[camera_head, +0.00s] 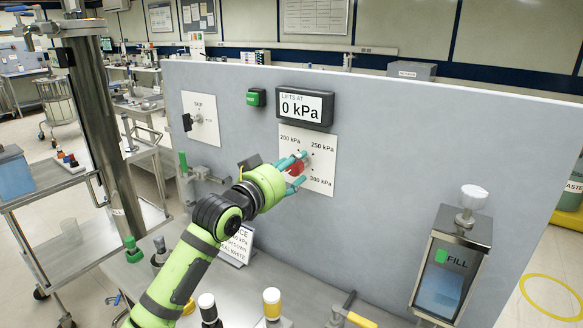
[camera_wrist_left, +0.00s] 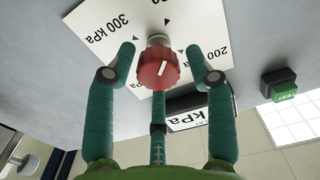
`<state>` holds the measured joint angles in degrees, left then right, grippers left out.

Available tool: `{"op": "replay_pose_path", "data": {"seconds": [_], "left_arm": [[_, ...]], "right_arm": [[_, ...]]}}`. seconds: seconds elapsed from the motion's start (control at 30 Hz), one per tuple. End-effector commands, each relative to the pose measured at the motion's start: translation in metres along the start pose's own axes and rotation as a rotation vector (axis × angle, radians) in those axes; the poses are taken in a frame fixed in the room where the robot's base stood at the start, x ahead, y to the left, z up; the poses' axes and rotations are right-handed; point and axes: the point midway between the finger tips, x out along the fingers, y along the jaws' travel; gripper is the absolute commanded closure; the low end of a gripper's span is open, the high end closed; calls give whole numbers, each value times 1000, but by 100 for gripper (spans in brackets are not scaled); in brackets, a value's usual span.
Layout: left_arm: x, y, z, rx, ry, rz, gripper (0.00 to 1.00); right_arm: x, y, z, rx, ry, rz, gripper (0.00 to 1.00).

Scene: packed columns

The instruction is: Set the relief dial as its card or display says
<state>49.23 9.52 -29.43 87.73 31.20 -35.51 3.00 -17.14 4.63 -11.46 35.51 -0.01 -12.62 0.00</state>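The red relief dial (camera_head: 297,169) sits on a white plate (camera_head: 321,178) marked 200, 250 and 300 kPa. The display (camera_head: 305,108) above reads "LIFTS AT 0 kPa". My left gripper (camera_head: 294,172) is at the dial. In the left wrist view its teal fingers stand either side of the dial (camera_wrist_left: 158,68), with gaps between fingers and knob. The dial's white mark runs nearly upright in that view, leaning slightly right. My right gripper is out of view.
A FILL tank (camera_head: 452,262) stands at right.

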Motion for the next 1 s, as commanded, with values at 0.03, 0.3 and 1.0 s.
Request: {"op": "replay_pose_path", "data": {"seconds": [0.03,0.3,1.0], "left_arm": [[0,0,0,0,0,0,77],[0,0,-2,0,4,0,97],[0,0,-8,362,13,-2,97]], "right_arm": [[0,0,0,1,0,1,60],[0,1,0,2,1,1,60],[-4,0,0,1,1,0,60]]}}
